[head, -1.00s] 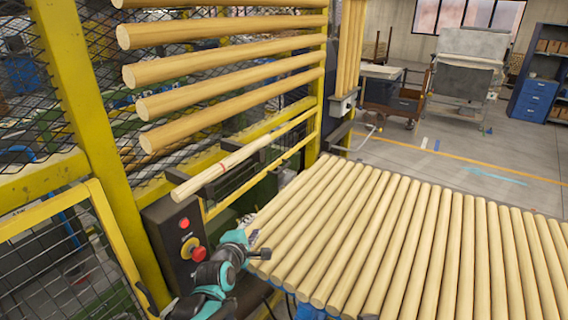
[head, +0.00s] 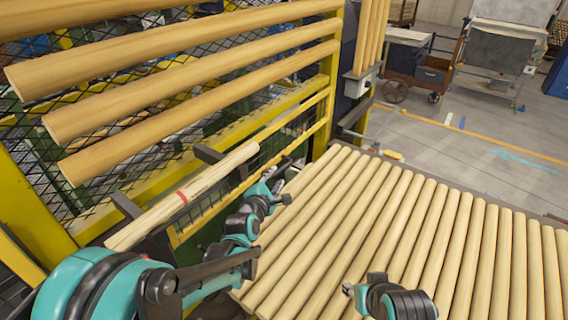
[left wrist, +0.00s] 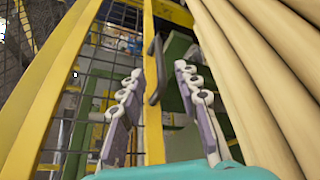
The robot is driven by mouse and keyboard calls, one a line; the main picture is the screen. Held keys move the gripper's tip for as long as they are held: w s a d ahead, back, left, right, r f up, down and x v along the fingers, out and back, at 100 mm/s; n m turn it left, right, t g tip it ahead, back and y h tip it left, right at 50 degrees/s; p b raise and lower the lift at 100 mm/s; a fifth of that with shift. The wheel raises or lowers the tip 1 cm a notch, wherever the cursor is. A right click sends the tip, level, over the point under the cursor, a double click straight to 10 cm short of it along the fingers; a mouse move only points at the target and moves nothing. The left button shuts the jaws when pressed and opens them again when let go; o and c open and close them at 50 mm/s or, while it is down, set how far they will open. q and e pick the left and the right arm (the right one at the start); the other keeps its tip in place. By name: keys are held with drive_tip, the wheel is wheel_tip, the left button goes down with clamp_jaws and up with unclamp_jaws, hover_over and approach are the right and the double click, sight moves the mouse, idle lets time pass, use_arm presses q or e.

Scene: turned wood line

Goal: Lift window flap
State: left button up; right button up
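The window flap (left wrist: 153,120) appears to be the yellow-framed mesh panel. In the left wrist view a dark bar handle (left wrist: 154,70) stands on its yellow edge. In the head view part of the mesh panel (head: 212,205) shows below the rod with a red band, behind my left arm. My left gripper (left wrist: 158,72) is open, its two fingers apart on either side of the handle in the picture. I cannot tell whether they touch it. In the head view the left gripper (head: 274,186) is small beside the panel. My right gripper (head: 350,289) is partly visible over the rods; its fingers are unclear.
A table of parallel wooden rods (head: 385,225) fills the right side, close to my left gripper. A rod with a red band (head: 190,190) lies on dark brackets above the panel. Thick rods (head: 190,105) hang above it. A cart (head: 425,75) stands on the open floor behind.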

sight(279, 172)
use_arm(q)
drive_tip(key=x, duration=0.7)
drive_tip(key=shift+b, duration=0.35)
clamp_jaws()
